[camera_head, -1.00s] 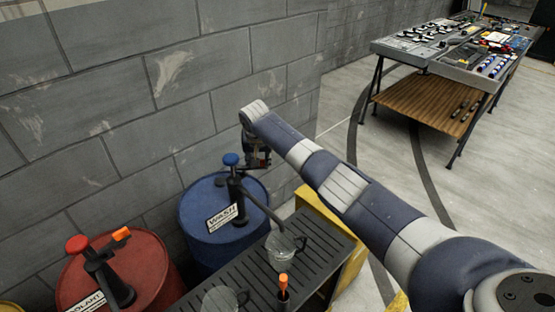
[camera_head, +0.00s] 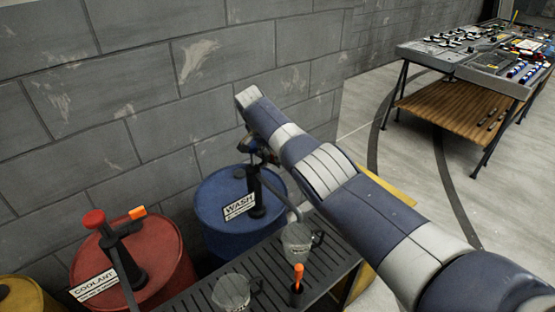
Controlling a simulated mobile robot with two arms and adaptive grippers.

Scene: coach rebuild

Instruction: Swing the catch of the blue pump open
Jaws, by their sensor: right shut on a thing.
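The blue drum marked WASH (camera_head: 226,197) stands against the wall. Its black pump (camera_head: 256,193) rises from the lid, with a spout reaching down to the right. My right arm comes in from the right, and my right gripper (camera_head: 257,150) is at the pump's head. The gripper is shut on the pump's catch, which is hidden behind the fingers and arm. The pump's blue knob is mostly covered too. My left gripper is not in view.
A red COOLANT drum (camera_head: 168,262) with a red-knobbed pump (camera_head: 120,248) and orange catch (camera_head: 137,212) stands to the left. Clear jugs (camera_head: 297,243) and an orange-tipped pump or lever (camera_head: 298,278) are on the slatted rack (camera_head: 262,262). A workbench (camera_head: 460,95) stands far right.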

